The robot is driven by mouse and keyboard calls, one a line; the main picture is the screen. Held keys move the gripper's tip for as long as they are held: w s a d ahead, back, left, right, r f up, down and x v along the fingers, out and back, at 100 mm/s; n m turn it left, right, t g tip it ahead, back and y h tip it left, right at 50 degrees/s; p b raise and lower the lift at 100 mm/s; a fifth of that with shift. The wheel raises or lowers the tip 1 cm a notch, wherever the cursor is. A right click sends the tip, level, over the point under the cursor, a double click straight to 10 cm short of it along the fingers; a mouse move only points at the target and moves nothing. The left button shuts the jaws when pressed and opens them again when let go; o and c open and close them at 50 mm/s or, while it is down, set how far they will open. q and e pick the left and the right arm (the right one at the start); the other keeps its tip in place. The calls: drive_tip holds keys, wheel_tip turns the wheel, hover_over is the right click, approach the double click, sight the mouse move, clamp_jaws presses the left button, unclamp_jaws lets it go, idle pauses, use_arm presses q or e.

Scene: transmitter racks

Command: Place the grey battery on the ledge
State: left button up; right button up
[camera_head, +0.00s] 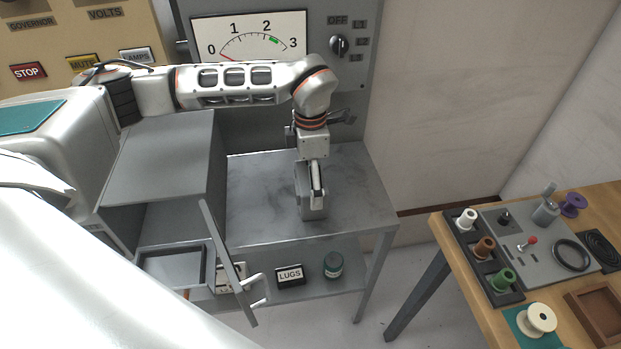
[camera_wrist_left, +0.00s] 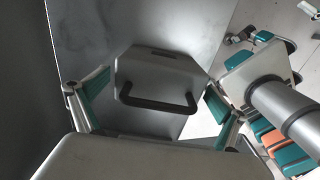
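The grey battery (camera_head: 312,210) stands on the grey metal ledge (camera_head: 262,195) below the meter panel. In the left wrist view it is a grey block with a black handle (camera_wrist_left: 158,104) on its top. My left gripper (camera_head: 316,186) is above the battery, pointing down. In the left wrist view my left gripper (camera_wrist_left: 155,105) has its teal-padded fingers spread, one on each side of the battery, with gaps visible beside it. The head view partly hides the battery behind the gripper. My right gripper does not show.
A grey cabinet (camera_head: 165,150) with an open door (camera_head: 228,262) stands left of the battery. A lower shelf holds a LUGS box (camera_head: 290,275) and a teal-labelled jar (camera_head: 333,264). A wooden workbench (camera_head: 477,310) with spools is at right. The ledge right of the battery is clear.

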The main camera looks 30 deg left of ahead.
use_arm(q)
wheel_tip(320, 180, up, 12)
drive_tip(key=shift+r, duration=0.2)
idle(0.4)
drive_tip(key=shift+f, duration=0.1)
idle(0.4)
